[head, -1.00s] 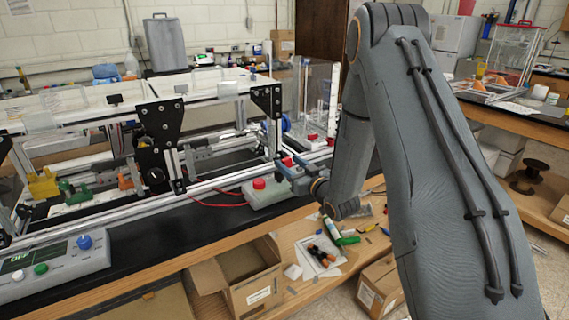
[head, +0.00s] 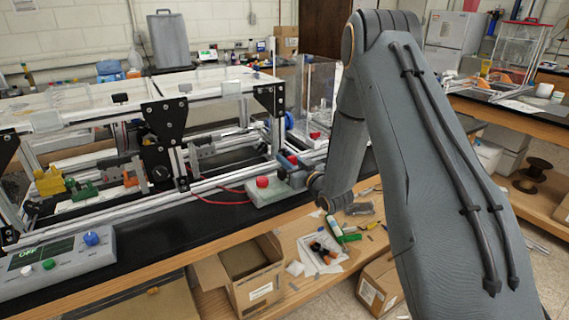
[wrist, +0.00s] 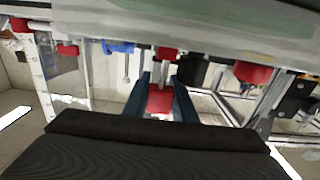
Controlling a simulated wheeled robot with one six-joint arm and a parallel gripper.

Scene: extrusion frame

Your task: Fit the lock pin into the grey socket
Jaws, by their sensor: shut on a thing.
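My gripper (wrist: 160,98) is shut on a small red block-like piece, which I take to be the head of the lock pin (wrist: 160,103), between its two dark blue fingers in the wrist view. A thin light shaft lies in line beyond the red piece, toward another red part; I cannot tell whether they touch. In the head view my gripper (head: 290,177) is at the right end of the extrusion frame (head: 215,187), beside a red piece, and my arm covers part of that area. I cannot make out the grey socket with certainty in either view.
A red push button (head: 262,181) on a pale box stands just left of my gripper, with a red cable beside it. A control box (head: 58,262) with knobs is at the bench's left. The black bench top (head: 170,235) is bare in front. A cardboard box (head: 255,285) sits below.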

